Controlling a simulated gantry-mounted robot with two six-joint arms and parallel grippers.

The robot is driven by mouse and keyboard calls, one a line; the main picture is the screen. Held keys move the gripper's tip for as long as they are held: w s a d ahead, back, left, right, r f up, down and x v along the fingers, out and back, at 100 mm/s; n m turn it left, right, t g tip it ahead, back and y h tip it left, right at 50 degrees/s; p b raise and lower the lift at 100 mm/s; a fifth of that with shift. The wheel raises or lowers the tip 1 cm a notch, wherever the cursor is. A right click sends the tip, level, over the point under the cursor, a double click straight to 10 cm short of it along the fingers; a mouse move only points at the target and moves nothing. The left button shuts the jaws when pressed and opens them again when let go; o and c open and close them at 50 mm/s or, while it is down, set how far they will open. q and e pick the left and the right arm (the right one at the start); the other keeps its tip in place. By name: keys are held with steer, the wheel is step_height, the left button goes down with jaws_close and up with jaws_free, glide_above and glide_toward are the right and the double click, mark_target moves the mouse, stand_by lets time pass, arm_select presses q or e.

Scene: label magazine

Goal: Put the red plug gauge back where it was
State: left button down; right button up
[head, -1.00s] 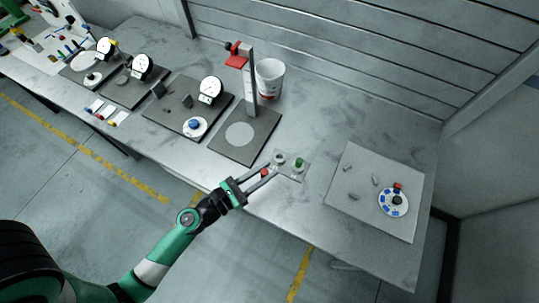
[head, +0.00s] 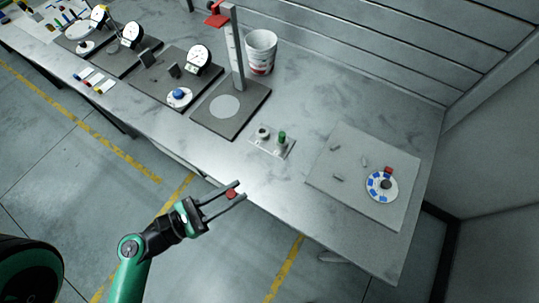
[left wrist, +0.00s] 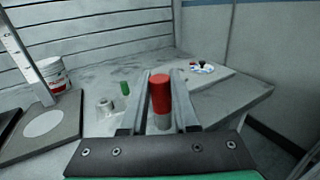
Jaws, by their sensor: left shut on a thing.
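The red plug gauge (head: 231,193), a red cylinder with a grey lower part, is between the fingers of my left gripper (head: 241,190). In the left wrist view the gauge (left wrist: 160,95) stands upright between the two fingers, which are shut on it. In the head view the gripper is at the table's front edge, apart from the small light plate (head: 267,146). That plate bears a green plug gauge (head: 282,137) and a grey ring-like piece (head: 263,132). My right gripper is not in view.
A grey board (head: 330,185) at the right bears a white disc with blue marks (head: 374,194), a red piece and small grey blocks. A stand with a dark base (head: 205,115) and a white bucket (head: 261,50) are behind left. Table between plate and board is clear.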

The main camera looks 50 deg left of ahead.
arm_select(q)
steer(key=shift+a, duration=0.15)
steer(key=w+a+f+b, duration=0.1)
steer(key=w+f+b, duration=0.1)
steer(key=w+f, duration=0.2)
steer(key=w+a+f+b, duration=0.1)
steer(key=w+f+b, duration=0.1)
steer(key=w+f, duration=0.3)
steer(key=w+a+f+b, duration=0.2)
steer(key=w+f+b, duration=0.1)
steer(key=w+f, duration=0.1)
steer(key=shift+w+f, duration=0.15)
steer(key=shift+w, duration=0.15)
steer(key=shift+r, duration=0.2)
steer(key=shift+f, duration=0.2)
steer(key=c, duration=0.7)
jaws_free()
steer(key=shift+o, duration=0.2)
steer(key=shift+s+d+r, duration=0.1)
steer(key=shift+r, duration=0.15)
